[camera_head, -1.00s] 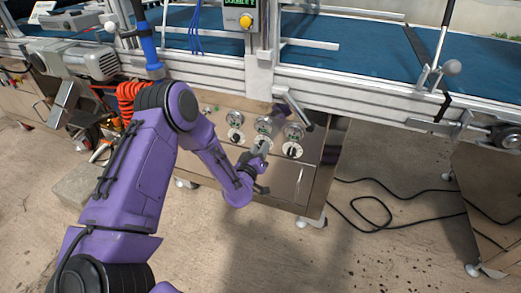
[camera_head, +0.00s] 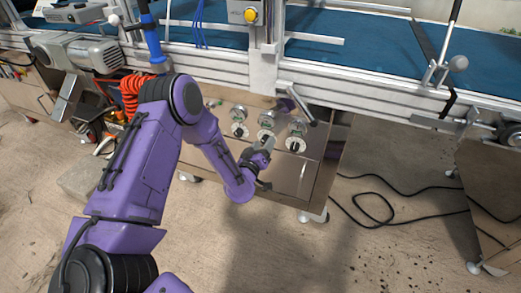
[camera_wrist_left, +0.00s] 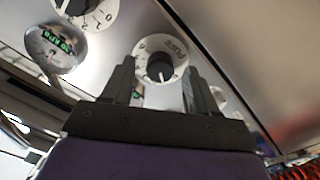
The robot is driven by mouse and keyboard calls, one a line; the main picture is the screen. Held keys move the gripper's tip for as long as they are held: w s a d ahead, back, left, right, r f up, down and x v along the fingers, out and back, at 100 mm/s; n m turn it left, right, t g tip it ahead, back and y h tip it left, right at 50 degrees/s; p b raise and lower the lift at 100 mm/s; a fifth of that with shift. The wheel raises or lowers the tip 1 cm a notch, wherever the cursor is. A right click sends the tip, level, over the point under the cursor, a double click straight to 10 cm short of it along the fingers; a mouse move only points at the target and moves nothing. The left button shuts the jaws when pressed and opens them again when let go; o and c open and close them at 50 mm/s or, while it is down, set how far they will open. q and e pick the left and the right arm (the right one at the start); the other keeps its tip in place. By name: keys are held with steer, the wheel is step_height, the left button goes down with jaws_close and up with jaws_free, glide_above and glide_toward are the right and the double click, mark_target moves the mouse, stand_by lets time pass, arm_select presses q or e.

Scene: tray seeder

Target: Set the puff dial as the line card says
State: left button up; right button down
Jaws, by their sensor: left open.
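The puff dial (camera_wrist_left: 147,47) is a white disc marked PUFF with a black knob (camera_wrist_left: 160,67), seen between the open fingers of my left gripper (camera_wrist_left: 158,82) in the left wrist view. Its lettering appears tilted and turned over. The knob's white mark points toward the bottom of that picture. The fingers flank the dial in the picture; I cannot tell whether they touch it. In the head view my left gripper (camera_head: 265,146) is at the dial row, just below the middle dial (camera_head: 266,138), partly blocking it. I cannot make out a line card.
The metal cabinet (camera_head: 311,175) also carries a left dial (camera_head: 240,131) and a right dial (camera_head: 295,145), with round gauges above. A conveyor frame (camera_head: 350,103) with a blue belt (camera_head: 380,60) overhangs it. A black cable (camera_head: 375,195) lies on the floor at right.

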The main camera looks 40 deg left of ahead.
arm_select(q)
steer(key=p+v, duration=0.1)
steer(key=v, duration=0.9)
steer(key=shift+w+d+f, duration=0.1)
steer(key=shift+d, duration=0.05)
